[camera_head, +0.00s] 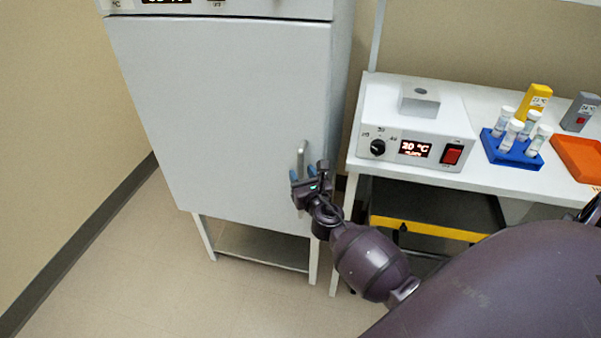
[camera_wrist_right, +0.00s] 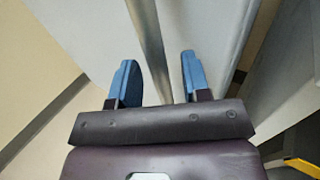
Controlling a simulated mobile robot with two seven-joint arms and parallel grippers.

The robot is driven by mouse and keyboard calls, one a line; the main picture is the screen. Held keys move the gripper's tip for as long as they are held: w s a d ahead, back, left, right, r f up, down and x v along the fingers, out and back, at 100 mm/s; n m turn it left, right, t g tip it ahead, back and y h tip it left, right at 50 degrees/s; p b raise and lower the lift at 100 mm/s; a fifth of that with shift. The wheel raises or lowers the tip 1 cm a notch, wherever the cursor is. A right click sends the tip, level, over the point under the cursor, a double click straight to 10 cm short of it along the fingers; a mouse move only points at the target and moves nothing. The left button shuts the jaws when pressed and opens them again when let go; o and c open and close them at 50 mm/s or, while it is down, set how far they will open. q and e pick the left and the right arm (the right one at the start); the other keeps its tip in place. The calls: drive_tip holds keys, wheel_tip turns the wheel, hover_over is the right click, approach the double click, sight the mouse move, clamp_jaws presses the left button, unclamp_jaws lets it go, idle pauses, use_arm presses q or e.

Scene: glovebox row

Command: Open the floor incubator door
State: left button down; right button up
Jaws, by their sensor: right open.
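The floor incubator (camera_head: 220,110) is a tall pale grey cabinet on legs at the left of the head view. Its door is shut flat against the body. A vertical metal bar handle (camera_head: 301,158) sits near the door's right edge. My right gripper (camera_head: 309,174) is at the handle's lower part. In the right wrist view the handle (camera_wrist_right: 150,45) runs between the two blue fingers of the right gripper (camera_wrist_right: 158,78), which are open, with gaps showing beside the bar. My left gripper is in neither view.
A white bench (camera_head: 462,174) stands right of the incubator. It carries a heater box with a red switch (camera_head: 415,135), a blue tube rack (camera_head: 512,150) and an orange tray (camera_head: 578,158). A yellow-edged black step (camera_head: 430,229) is below. Floor in front of the incubator (camera_head: 150,265) is clear.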

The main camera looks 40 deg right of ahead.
drive_tip(key=shift+w+d, duration=0.15)
drive_tip(key=shift+w, duration=0.55)
clamp_jaws()
